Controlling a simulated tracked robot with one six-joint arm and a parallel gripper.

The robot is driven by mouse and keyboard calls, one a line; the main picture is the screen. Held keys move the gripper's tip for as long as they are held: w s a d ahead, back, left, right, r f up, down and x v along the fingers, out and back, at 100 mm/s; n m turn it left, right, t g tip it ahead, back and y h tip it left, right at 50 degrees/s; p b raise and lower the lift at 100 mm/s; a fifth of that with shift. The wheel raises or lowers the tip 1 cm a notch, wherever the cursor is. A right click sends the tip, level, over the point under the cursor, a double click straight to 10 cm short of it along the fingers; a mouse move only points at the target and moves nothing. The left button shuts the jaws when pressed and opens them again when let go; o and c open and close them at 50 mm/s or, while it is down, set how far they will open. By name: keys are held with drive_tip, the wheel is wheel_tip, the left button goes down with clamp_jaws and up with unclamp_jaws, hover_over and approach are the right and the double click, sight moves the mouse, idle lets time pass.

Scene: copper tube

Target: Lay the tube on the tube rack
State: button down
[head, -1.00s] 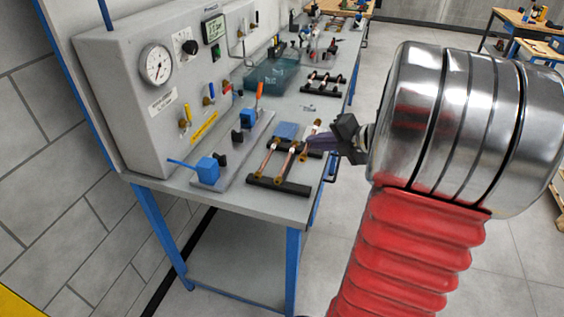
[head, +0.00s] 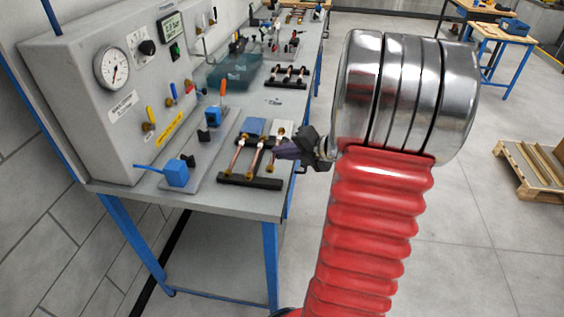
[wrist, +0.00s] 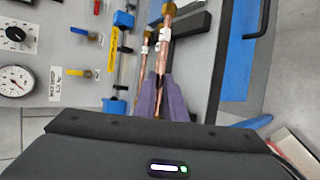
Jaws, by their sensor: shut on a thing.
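My gripper (head: 281,151) has purple fingers closed around a copper tube (head: 272,163) with brass ends, at the right side of the tube rack. In the wrist view the fingers (wrist: 161,90) are shut on this tube (wrist: 164,52), which points away with a brass fitting and a white band. The tube rack has two black bars; the front bar (head: 236,179) shows clearly. More copper tube (head: 237,156) lies across the bars to the left. I cannot tell whether the held tube touches the bars.
The rack stands on a grey bench (head: 208,192) near its right edge. A panel with a gauge (head: 112,68) and valves rises at the left. A blue-handled fitting (head: 176,172) stands left of the rack. Another black rack (head: 286,78) with tubes is farther back.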

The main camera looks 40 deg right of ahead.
drive_tip(key=shift+f, duration=1.85)
drive_tip(key=c, duration=1.8)
unclamp_jaws()
drive_tip(key=v, duration=1.2)
